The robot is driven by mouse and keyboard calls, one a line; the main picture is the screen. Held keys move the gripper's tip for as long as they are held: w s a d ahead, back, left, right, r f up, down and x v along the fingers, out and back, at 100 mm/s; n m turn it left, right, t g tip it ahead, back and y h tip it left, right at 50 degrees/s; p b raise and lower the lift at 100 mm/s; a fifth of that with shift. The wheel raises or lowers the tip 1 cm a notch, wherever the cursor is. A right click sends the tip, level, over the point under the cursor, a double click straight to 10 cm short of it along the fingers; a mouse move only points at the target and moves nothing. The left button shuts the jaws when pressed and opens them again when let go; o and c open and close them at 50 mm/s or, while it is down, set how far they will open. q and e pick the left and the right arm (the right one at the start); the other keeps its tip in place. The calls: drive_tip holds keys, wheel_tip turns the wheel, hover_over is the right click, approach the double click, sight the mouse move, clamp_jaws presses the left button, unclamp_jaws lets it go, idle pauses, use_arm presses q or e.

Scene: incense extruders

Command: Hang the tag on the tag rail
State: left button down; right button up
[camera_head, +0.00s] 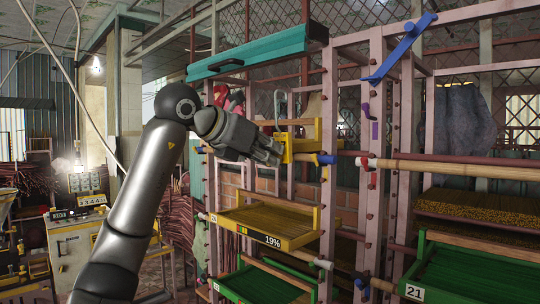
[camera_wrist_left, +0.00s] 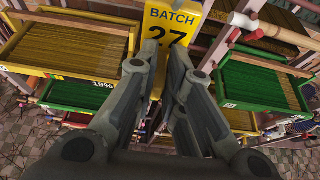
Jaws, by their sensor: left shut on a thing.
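The yellow tag (camera_wrist_left: 176,17) reads "BATCH 27" in the left wrist view. Its lower part is between the fingers of my left gripper (camera_wrist_left: 162,52), which is shut on it. In the head view the tag (camera_head: 288,148) is seen nearly edge-on, held upright in front of the pink rack by my left gripper (camera_head: 274,154). A pale hook shape (camera_head: 277,108) stands above it. A horizontal rail with a blue end (camera_head: 325,159) lies right beside the tag; I cannot tell whether they touch. My right gripper is not in view.
A wooden roller with a red and white end (camera_head: 365,163) lies to the right. A blue bracket (camera_head: 400,48) and a teal beam (camera_head: 250,50) are above.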

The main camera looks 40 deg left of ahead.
use_arm(q)
drive_tip(key=shift+r+p, duration=0.4)
drive_tip(key=shift+r, duration=0.2)
drive_tip(key=s+b, duration=0.1)
drive_tip(key=s, duration=0.8)
drive_tip(key=shift+a, duration=0.35)
drive_tip(key=shift+w+d+f, duration=0.1)
drive_tip(key=shift+f, duration=0.05)
drive_tip(key=w+d+f+m+g+h+b, duration=0.15)
drive_tip(key=w+d+f+m+h, duration=0.25)
drive_tip(key=d+f, duration=0.7)
drive_tip(key=w+d+f+m+g+h+b, duration=0.15)
drive_tip(key=w+d+f+m+h, duration=0.4)
drive_tip(key=f, duration=0.95)
drive_tip(key=s+d+f, duration=0.2)
drive_tip(key=s+f, duration=0.2)
drive_tip(key=f, duration=0.4)
drive_tip(key=s+d+f+g, duration=0.1)
drive_tip(key=s+d+f, duration=0.2)
drive_tip(key=s+f, duration=0.2)
drive_tip(key=s+d+f+g, duration=0.1)
drive_tip(key=s+f, duration=0.4)
drive_tip(key=f, duration=0.6)
drive_tip(key=shift+d+f+b, duration=0.15)
drive_tip(key=shift+d+b, duration=0.3)
drive_tip(key=shift+d, duration=0.25)
